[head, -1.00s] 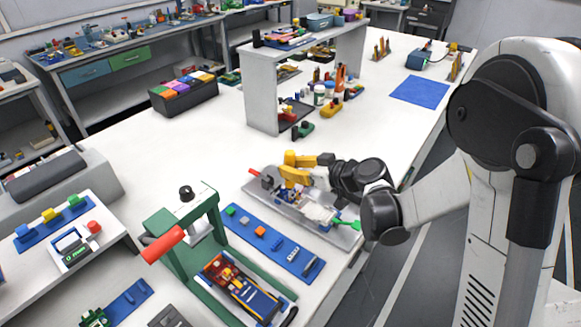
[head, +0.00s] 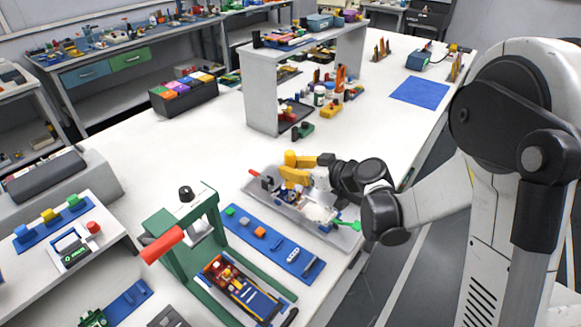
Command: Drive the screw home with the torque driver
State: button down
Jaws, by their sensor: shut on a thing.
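My gripper (head: 326,172) is over the grey fixture tray (head: 333,238) near the table's right edge. It is shut on a yellow tool with a black end, which looks like the torque driver (head: 295,175). The driver stands over the left part of the fixture, its lower end down among small parts. I cannot tell whether its tip touches a screw. The screw is not discernible, being too small or hidden by the driver and parts. A white part and a green piece (head: 349,224) lie at the fixture's right side.
A blue strip (head: 262,237) with small parts lies in front of the fixture. A green press (head: 172,247) with a red handle stands at the front left. A grey shelf (head: 262,95) stands behind. The white tabletop between the fixture and the shelf is mostly clear.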

aim_at(289, 152)
jog(key=shift+f+b, duration=0.7)
dwell(0.7)
jog(key=shift+f+b, duration=0.25)
jog(key=shift+b, duration=0.55)
dwell(1.7)
jog(key=shift+r, duration=0.1)
jog(key=shift+r+p, duration=2.55)
jog(key=shift+r, duration=0.9)
